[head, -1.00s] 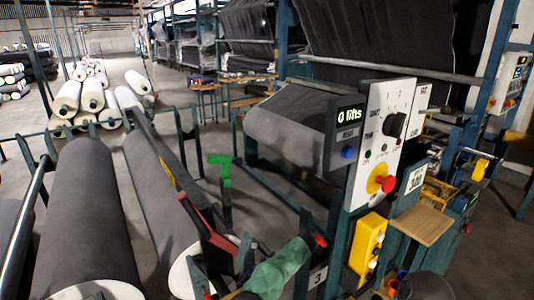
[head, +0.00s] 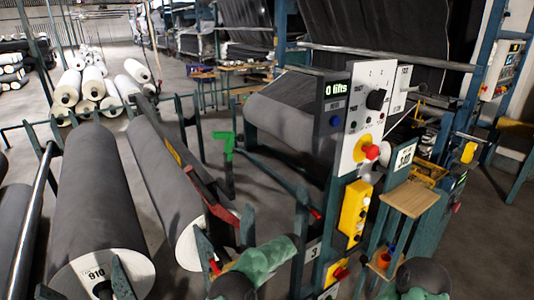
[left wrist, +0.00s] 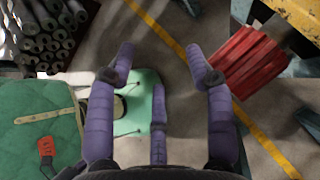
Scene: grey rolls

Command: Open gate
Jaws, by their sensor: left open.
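No gate is clearly marked. A teal rail (head: 280,178) with a red end (head: 315,213) slants across the gap between the grey rolls and the control panel, and it may be the gate. My left gripper shows in the left wrist view (left wrist: 160,68) with its purple fingers spread and nothing between them. A red ribbed piece (left wrist: 246,62) lies beyond the fingers to the upper right, apart from them. In the head view my green-sleeved left arm is low in the middle, below the red end; its fingers cannot be made out. My right gripper is not seen.
Large grey rolls (head: 98,210) lie on stands at left. A control panel (head: 368,115) with a yellow box (head: 354,207) stands at right. A yellow floor line (left wrist: 236,108) crosses the open floor.

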